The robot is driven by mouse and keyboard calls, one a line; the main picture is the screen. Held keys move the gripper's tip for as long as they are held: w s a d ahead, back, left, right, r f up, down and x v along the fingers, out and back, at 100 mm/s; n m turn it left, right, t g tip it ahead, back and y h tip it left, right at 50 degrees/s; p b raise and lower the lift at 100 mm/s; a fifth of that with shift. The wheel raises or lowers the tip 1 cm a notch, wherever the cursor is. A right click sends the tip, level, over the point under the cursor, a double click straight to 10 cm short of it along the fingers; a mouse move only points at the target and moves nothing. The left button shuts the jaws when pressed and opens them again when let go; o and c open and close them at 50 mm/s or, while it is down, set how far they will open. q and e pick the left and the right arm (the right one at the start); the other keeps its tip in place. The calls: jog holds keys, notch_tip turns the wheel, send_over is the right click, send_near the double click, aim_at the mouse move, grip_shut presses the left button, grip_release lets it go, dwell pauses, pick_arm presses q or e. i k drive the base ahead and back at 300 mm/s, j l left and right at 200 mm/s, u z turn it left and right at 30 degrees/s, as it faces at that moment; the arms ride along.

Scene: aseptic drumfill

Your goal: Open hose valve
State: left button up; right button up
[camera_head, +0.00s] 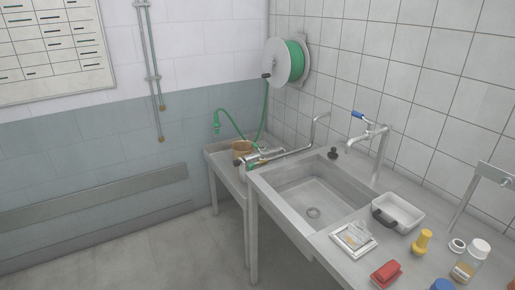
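A green hose (266,112) hangs from a wall reel (285,62) in the corner. A metal tap (379,140) with a blue lever (358,115) stands behind the sink. I cannot tell which fitting is the hose valve or how it is set. Neither of my grippers is in view.
The steel sink (283,212) is empty. The small basin (226,172) holds an orange-brown item (241,148). On the right counter are a white tray (398,210), a red item (386,273), a yellow item (422,242) and a bottle (470,260). Floor at left is clear.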

aim_at(253, 144)
jog(key=i+j+z, duration=0.1)
jog(key=z, duration=0.5)
jog(key=i+j+z, duration=0.3)
jog(key=i+j, duration=0.15)
jog(key=j, duration=0.2)
jog(key=i+j+z, duration=0.1)
jog(key=i+j, duration=0.15)
jog(key=i+j+z, duration=0.15)
jog(key=j, duration=0.35)
jog(key=i+j+z, duration=0.15)
jog(key=j, duration=0.25)
